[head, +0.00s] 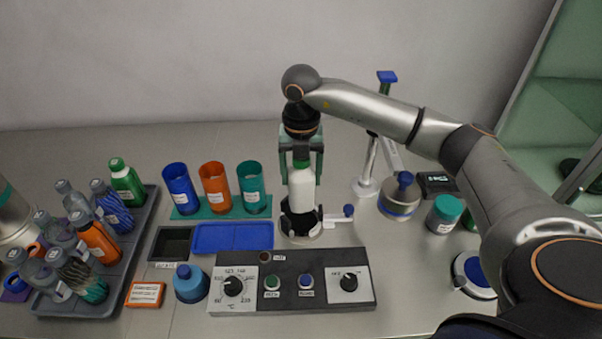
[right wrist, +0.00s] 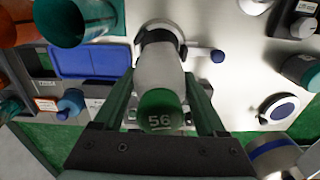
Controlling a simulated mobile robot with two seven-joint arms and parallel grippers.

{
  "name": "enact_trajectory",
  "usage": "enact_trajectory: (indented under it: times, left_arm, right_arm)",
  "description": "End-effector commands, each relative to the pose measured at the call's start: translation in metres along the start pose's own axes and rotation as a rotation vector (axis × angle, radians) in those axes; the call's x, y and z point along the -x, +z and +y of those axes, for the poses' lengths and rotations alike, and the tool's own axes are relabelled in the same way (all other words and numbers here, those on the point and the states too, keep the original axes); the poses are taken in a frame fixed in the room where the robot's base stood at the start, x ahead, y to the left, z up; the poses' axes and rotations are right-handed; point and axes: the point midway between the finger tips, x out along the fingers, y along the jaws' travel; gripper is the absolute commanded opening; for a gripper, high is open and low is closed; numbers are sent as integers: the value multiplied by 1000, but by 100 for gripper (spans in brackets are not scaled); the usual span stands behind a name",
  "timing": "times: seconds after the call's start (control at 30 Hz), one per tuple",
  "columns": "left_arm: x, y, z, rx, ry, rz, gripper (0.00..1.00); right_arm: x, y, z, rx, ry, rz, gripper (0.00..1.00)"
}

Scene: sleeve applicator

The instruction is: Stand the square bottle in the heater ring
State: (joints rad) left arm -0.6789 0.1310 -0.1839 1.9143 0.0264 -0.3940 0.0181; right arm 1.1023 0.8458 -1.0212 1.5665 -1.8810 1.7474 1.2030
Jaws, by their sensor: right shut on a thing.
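The white square bottle (head: 301,190), with a green cap marked 56 in the right wrist view (right wrist: 160,112), is upright in the head view. My right gripper (head: 301,164) points down and is shut on the bottle near its top, a finger on each side. The dark heater ring (head: 287,222) stands on a pale round base, with a blue-knobbed lever on its right. The bottle's lower end is at the ring, which shows around its sides. Whether the bottle rests on the base is hidden. My left gripper is not in view.
A control panel (head: 253,306) lies in front of the ring. A blue tray (head: 233,237) and three coloured cups (head: 216,188) stand left. A rack (head: 118,262) of several bottles is farther left. A post stand (head: 368,186) and a metal pot (head: 398,205) are right.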

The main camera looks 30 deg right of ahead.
Motion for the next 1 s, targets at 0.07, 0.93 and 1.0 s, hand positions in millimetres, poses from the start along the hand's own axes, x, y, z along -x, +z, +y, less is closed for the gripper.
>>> enact_trajectory:
  times: [0.07,0.93,1.0]
  left_arm:
    - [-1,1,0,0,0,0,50]
    - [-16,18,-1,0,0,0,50]
    - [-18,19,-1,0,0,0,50]
  right_arm:
    - [-1,0,0,0,1,-1,0]
    - [-36,0,0,0,2,0,0]
    - [-38,0,0,0,2,0,0]
